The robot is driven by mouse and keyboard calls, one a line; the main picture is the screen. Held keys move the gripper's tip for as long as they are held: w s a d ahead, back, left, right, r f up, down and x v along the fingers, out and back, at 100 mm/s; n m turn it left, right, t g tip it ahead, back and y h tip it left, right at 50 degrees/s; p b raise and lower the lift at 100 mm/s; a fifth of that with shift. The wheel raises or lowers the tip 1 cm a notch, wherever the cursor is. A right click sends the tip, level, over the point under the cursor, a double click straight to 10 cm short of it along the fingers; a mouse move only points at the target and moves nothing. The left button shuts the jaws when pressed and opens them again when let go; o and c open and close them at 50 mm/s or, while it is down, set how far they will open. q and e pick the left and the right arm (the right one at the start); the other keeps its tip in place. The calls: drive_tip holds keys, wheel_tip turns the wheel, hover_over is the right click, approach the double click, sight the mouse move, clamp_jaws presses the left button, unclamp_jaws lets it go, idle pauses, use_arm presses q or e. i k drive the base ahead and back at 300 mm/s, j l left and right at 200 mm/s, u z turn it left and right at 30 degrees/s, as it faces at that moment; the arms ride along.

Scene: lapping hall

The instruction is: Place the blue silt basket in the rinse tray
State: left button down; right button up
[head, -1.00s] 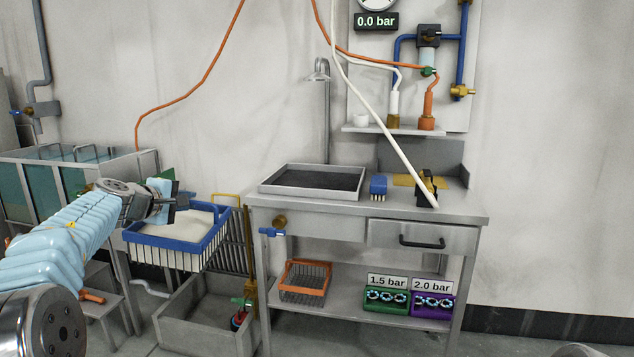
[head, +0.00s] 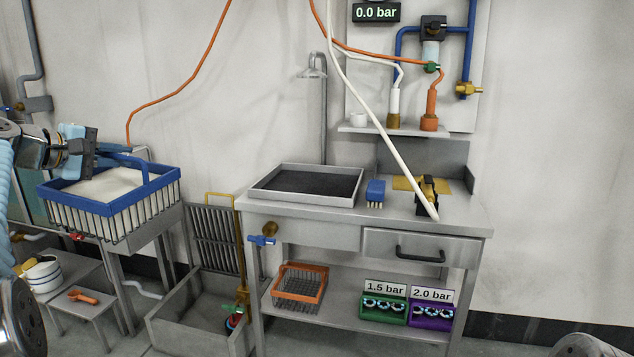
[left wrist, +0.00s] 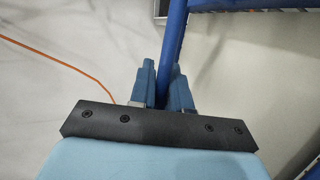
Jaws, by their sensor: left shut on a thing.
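The blue silt basket (head: 112,207) hangs at the left in the head view, filled with pale silt. It looks roughly level, with white wire sides. My left gripper (head: 112,152) is shut on its blue handle. The rinse tray (head: 254,191), a shallow grey tray with a dark bottom, sits on the bench under the shower head, well right of the basket. My right gripper is not in view.
On the bench, a blue brush (head: 376,190) stands right of the tray, and a white hose (head: 385,135) slants down. A floor basin (head: 190,320) with an upright grate (head: 212,238) lies between basket and bench. A small stool (head: 90,300) stands below the basket.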

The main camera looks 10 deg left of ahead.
sight(308, 188)
drive_tip(key=i+l, duration=0.3)
drive_tip(key=i, duration=0.25)
drive_tip(key=i+l, duration=0.3)
drive_tip(key=i, duration=0.2)
drive_tip(key=i+l, duration=0.25)
drive_tip(key=i, duration=0.3)
